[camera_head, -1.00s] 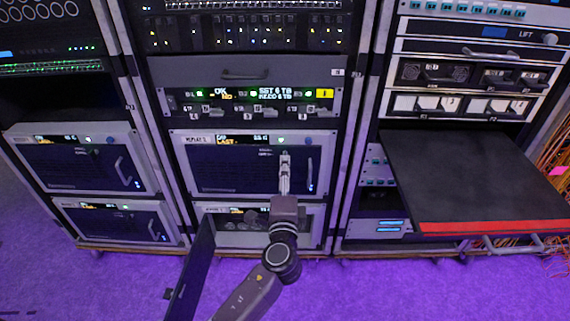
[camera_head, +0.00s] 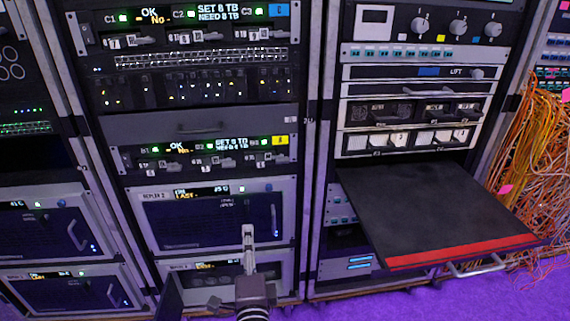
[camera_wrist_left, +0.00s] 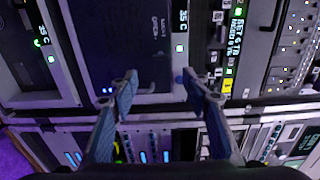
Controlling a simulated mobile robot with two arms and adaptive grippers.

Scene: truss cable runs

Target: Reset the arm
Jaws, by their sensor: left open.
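My left gripper (camera_head: 248,235) points up in front of the middle rack, before the lower part of a dark-fronted unit (camera_head: 205,218) with a small lit display. In the left wrist view its two fingers (camera_wrist_left: 158,88) stand apart with nothing between them. The same unit's dark front (camera_wrist_left: 120,45) lies beyond the fingers there. Whether the fingertips touch it cannot be told. An opened dark door panel (camera_head: 170,298) shows at the left of my arm, low down. My right gripper is not in view.
A black pull-out shelf with a red front edge (camera_head: 465,250) sticks out from the right rack. Loose orange cables (camera_head: 540,170) hang at the far right. Another rack (camera_head: 50,220) stands at the left. Purple floor (camera_head: 480,297) is clear at the lower right.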

